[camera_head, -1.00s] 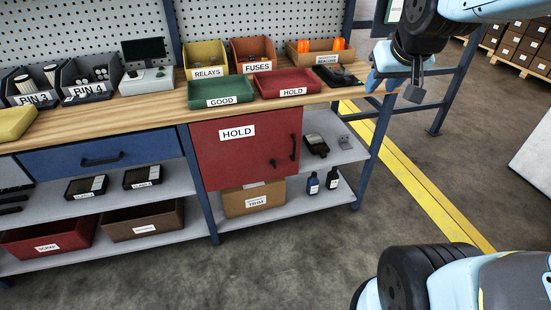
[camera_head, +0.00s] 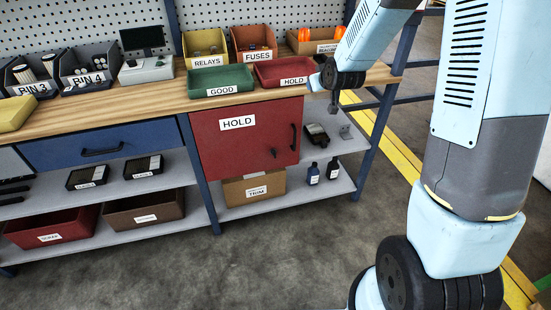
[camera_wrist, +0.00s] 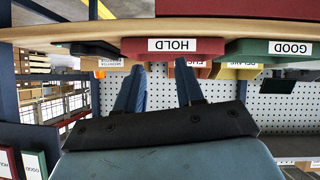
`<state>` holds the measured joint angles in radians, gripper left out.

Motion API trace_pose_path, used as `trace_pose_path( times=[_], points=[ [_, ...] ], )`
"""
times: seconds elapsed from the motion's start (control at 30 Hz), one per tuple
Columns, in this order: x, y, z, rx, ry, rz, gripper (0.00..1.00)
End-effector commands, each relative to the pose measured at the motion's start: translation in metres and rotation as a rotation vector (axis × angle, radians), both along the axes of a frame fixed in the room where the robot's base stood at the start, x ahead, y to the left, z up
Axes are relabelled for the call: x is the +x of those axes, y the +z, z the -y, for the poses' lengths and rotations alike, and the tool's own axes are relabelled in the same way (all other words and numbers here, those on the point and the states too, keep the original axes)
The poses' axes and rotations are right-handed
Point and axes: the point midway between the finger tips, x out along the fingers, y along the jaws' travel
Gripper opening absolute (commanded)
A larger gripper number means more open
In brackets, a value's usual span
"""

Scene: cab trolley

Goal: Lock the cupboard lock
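The red cupboard door (camera_head: 225,160) labelled HOLD hangs under the bench and looks closed. Its small dark lock (camera_head: 274,153) is low on the right side, left of the black vertical handle (camera_head: 293,137). Whether the lock is turned is too small to tell. My gripper (camera_head: 316,83) is in front of the bench's right part, above and to the right of the lock, apart from it. In the upside-down wrist view my gripper (camera_wrist: 161,66) shows two blue fingers spread with nothing between them. A strip of red door (camera_wrist: 235,8) shows at that view's top edge; the lock is outside it.
The bench top (camera_head: 150,99) holds a green GOOD tray (camera_head: 220,80), a red HOLD tray (camera_head: 285,72) and several bins. An open shelf with two small bottles (camera_head: 323,173) lies right of the cupboard. The floor (camera_head: 270,250) in front is clear.

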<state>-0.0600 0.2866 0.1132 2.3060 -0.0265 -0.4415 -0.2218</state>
Motion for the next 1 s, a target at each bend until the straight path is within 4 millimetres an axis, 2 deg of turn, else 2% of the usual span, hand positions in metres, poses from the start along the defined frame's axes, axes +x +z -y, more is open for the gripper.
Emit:
trace_pose_path(
  times=[0.03, 0.2, 0.5, 0.77, 1.0],
  points=[
    [0.008, -0.016, -0.006, 0.002, 0.012, 0.010, 0.37],
    [0.029, -0.060, -0.025, 0.012, 0.047, 0.074, 0.37],
    [0.048, -0.141, -0.055, 0.040, 0.094, 0.190, 0.37],
    [0.043, -0.214, -0.076, 0.068, 0.116, 0.288, 0.37],
    [0.022, -0.281, -0.090, 0.095, 0.119, 0.378, 0.37]
  ],
)
